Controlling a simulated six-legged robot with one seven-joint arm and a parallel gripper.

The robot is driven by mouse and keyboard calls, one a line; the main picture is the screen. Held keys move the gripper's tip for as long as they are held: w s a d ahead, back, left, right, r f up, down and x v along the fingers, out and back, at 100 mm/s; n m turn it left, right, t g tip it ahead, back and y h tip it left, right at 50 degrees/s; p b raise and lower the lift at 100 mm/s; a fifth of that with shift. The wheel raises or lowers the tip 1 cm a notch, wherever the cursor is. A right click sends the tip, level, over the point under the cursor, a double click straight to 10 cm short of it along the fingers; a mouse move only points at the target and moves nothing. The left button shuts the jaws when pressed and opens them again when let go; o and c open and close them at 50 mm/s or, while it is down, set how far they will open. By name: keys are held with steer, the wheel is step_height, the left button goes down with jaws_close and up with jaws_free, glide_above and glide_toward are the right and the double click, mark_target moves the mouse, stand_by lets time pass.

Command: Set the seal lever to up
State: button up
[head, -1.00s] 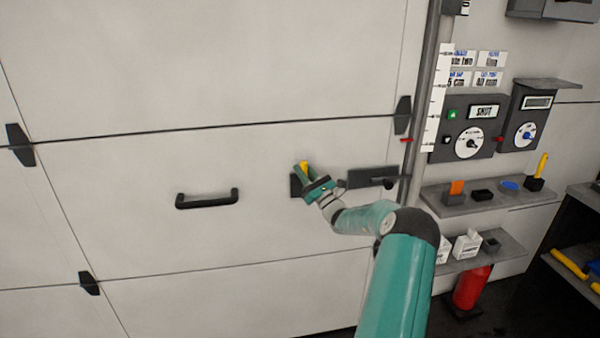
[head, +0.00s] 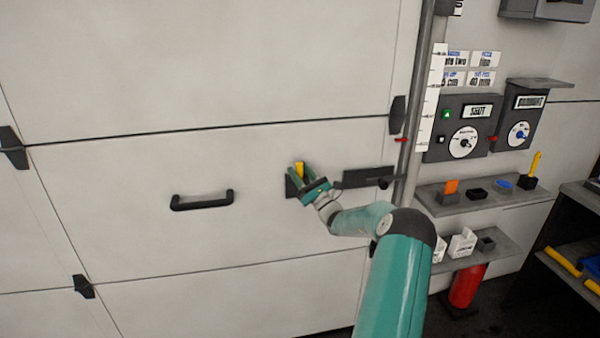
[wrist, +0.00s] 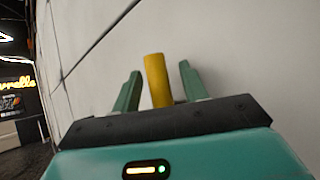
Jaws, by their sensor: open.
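The seal lever has a yellow handle (head: 299,169) on a dark plate (head: 290,187) on the pale panelled door. The handle points up in the head view. My gripper (head: 302,177) is at the lever, its green fingers open on either side of the handle. In the wrist view the yellow handle (wrist: 157,80) stands between the two fingers of my gripper (wrist: 158,90), with a gap visible on each side. The lever's base is hidden behind the gripper body.
A dark bolt plate (head: 367,177) is just right of my gripper. A black pull handle (head: 202,201) is to the left. A vertical pipe (head: 413,140), a dial box (head: 463,130) and shelves (head: 480,193) are to the right. The door above is clear.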

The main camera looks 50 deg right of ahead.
steer(key=v, duration=1.3)
steer(key=shift+s, duration=0.2)
steer(key=shift+f, duration=0.1)
